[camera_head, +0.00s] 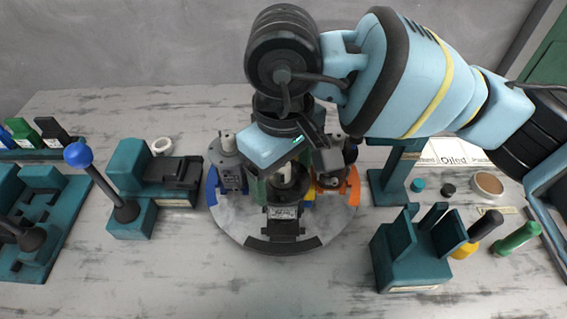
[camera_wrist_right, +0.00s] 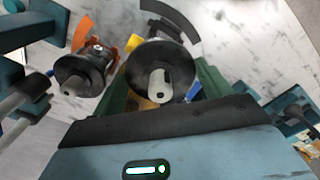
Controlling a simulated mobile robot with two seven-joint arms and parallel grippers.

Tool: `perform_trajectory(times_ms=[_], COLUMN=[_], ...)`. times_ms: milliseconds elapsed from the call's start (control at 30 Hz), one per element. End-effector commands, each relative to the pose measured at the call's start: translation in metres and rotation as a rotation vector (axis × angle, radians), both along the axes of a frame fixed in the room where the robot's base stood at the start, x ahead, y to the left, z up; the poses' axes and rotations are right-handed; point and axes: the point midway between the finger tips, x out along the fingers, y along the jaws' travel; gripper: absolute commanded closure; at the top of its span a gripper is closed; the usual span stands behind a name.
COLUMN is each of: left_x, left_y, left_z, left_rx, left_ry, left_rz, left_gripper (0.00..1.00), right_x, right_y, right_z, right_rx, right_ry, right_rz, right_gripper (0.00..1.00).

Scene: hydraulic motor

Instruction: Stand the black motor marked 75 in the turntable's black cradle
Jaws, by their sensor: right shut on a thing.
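My right gripper (camera_head: 284,176) reaches down over the turntable (camera_head: 230,215) and is shut on a dark motor (camera_head: 284,214) with a pale shaft on top. In the right wrist view this motor (camera_wrist_right: 160,72) stands between green fingers (camera_wrist_right: 207,78). It looks upright; its label is too small to read. The black cradle (camera_head: 284,246) is at the turntable's front edge, close below the motor in the head view. It also shows at the top of the right wrist view (camera_wrist_right: 170,12). I cannot tell whether the motor touches it. My left gripper is out of view.
Another motor (camera_head: 228,168) stands at the blue cradle (camera_head: 211,188), and one (camera_wrist_right: 88,68) at the orange cradle (camera_head: 353,188). A teal press with a blue knob (camera_head: 77,153) is on the left. A teal forked stand (camera_head: 412,255) is at the front right, near bottles (camera_head: 518,238).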

Motion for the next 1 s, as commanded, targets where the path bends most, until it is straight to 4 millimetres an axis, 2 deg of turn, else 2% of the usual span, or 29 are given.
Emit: perform_trajectory(times_ms=[67,400,800,833,1000], left_x=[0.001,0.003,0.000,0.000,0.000], left_y=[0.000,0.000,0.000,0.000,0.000], left_z=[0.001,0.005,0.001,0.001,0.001], left_rx=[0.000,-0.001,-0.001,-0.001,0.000], left_ry=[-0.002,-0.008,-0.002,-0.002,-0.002], left_rz=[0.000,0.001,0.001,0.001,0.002], left_gripper=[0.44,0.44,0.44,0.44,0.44], right_x=[0.000,0.000,0.000,0.000,0.000], right_y=[0.000,0.000,0.000,0.000,0.000], right_z=[-0.001,-0.034,-0.039,-0.041,-0.040], right_rx=[0.002,0.003,0.002,-0.001,-0.001], right_ry=[-0.002,-0.003,-0.002,0.001,0.001], right_rz=[0.000,0.001,0.001,0.001,0.000], right_gripper=[0.78,0.78,0.78,0.22,0.01])
